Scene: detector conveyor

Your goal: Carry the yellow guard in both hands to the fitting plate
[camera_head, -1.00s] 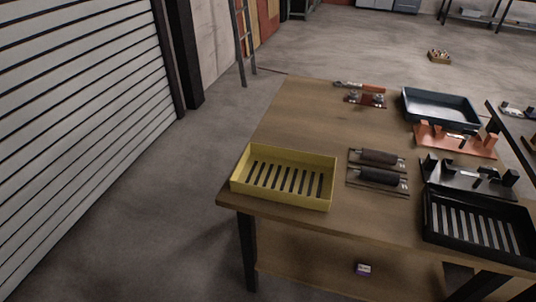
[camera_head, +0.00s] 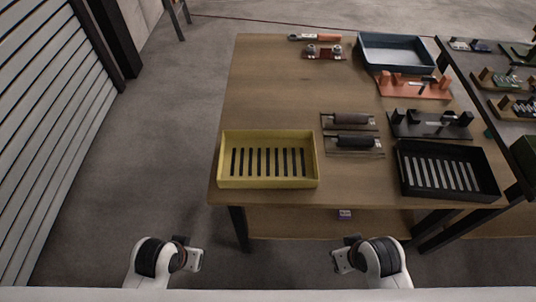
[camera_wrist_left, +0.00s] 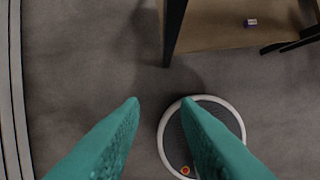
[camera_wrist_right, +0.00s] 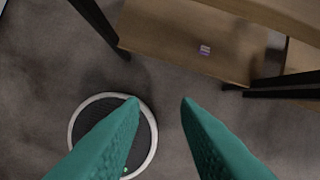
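The yellow guard (camera_head: 268,181), a shallow tray-like piece with dark slots in its floor, sits flat at the near left corner of the wooden table (camera_head: 275,85). My left gripper (camera_wrist_left: 161,102) is open and empty, with bare floor between its teal fingers. My right gripper (camera_wrist_right: 158,102) is also open and empty. In the head view both arms are low in front of the table, apart from the guard and nearer than the table edge. I cannot tell which piece is the fitting plate.
Right of the guard lie two dark rollers on plates (camera_head: 352,143), a black slotted tray (camera_head: 447,193), a black bracket fixture (camera_head: 430,124), an orange fixture (camera_head: 413,90) and a blue tray (camera_head: 395,65). A second table stands at right. A lower shelf holds a small purple box (camera_head: 345,214).

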